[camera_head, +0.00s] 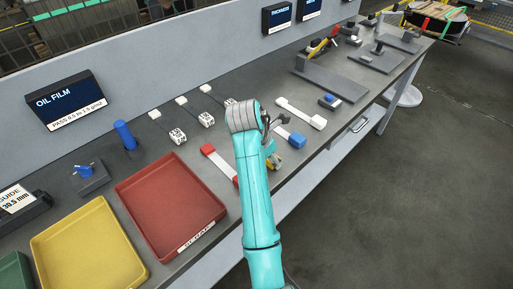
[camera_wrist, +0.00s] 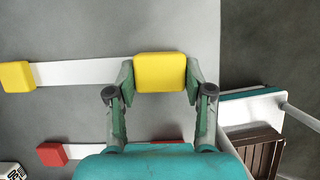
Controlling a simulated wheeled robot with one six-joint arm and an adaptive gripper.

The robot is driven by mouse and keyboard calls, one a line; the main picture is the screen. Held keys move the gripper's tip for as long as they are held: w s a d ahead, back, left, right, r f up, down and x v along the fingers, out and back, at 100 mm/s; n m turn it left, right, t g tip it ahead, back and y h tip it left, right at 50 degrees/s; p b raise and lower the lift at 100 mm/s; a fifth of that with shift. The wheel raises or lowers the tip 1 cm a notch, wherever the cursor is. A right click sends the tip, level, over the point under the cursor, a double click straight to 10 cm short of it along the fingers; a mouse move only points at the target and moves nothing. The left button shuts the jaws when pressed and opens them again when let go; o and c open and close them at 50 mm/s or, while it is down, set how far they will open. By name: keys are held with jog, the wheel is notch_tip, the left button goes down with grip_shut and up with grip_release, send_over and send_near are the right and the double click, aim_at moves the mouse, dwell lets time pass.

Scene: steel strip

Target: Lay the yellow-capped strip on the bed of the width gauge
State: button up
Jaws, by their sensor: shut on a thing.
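The yellow-capped strip is a white bar with a yellow block at each end. In the wrist view its right cap (camera_wrist: 160,72) sits between the two fingers of my gripper (camera_wrist: 160,88), which is shut on it. The white bar runs left to the other yellow cap (camera_wrist: 17,76), over the grey bench. Gauges with dark flat beds (camera_head: 332,82) stand farther along the bench; I cannot tell which is the width gauge.
A red-capped strip (camera_head: 219,163) lies left of my arm, a blue-capped strip (camera_head: 288,134) and a white-capped strip (camera_head: 301,112) beyond it. A red tray (camera_head: 128,208) and a yellow tray (camera_head: 37,245) stand at the near left. Small cubes (camera_head: 178,136) line the back.

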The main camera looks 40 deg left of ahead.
jog(key=shift+r, duration=2.5)
jog(key=shift+d, duration=0.1)
